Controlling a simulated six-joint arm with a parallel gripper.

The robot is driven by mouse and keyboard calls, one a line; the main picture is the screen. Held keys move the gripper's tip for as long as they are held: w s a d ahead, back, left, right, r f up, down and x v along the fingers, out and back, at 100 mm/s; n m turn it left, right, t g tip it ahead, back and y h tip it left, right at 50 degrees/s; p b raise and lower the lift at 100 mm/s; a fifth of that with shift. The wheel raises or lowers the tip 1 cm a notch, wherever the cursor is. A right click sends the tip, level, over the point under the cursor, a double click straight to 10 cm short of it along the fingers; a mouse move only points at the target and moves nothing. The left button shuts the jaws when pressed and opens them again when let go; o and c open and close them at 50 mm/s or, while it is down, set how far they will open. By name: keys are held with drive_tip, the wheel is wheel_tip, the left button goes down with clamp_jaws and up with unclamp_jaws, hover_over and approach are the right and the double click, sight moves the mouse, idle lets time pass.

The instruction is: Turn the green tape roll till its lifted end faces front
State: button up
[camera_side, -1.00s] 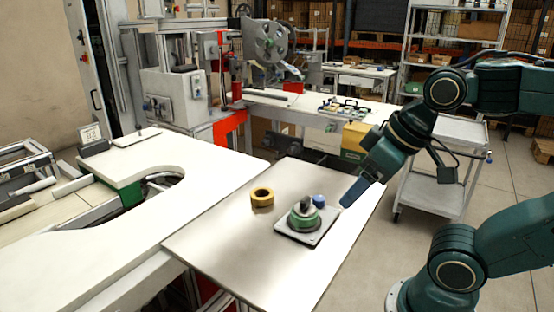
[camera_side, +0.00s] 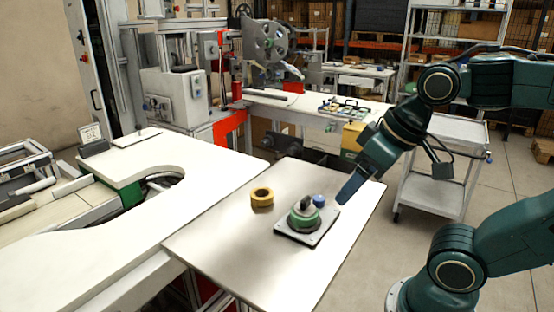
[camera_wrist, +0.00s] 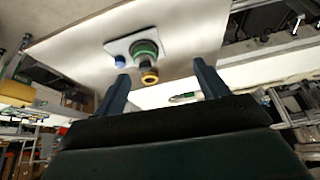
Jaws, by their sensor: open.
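The green tape roll (camera_side: 304,219) sits on a grey square plate (camera_side: 295,237) on the table, with a dark knob-like part on top. Its lifted end is too small to make out. In the wrist view the green roll (camera_wrist: 145,49) lies ahead of my fingers, near the middle between them. My gripper (camera_wrist: 160,82) is open and empty, with its two fingers well apart. In the side view my gripper (camera_side: 343,199) is above and to the right of the plate, apart from the roll.
A yellow tape roll (camera_side: 262,197) stands on the table left of the plate. A small blue roll (camera_side: 319,201) is at the plate's back right corner, close to my gripper. The table's (camera_side: 225,240) front and left are clear. A white worktop (camera_side: 130,225) adjoins on the left.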

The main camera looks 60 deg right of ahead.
drive_tip(key=w+m, duration=0.1)
drive_tip(key=m, duration=0.1)
drive_tip(key=r+m+g+y, duration=0.15)
drive_tip(key=m+g, duration=0.35)
drive_tip(key=m, duration=0.9)
hover_over(306, 197)
drive_tip(key=shift+d+m, duration=0.6)
drive_tip(key=shift+d, duration=0.15)
drive_tip(key=shift+f, duration=0.1)
drive_tip(key=shift+a+f, duration=0.3)
drive_tip(key=shift+f, duration=1.95)
drive_tip(key=shift+a+f, duration=0.25)
drive_tip(key=shift+f, duration=2.05)
drive_tip(key=shift+a+f, duration=0.3)
drive_tip(key=shift+f, duration=1.95)
drive_tip(key=shift+c, duration=0.4)
drive_tip(key=c, duration=1.1)
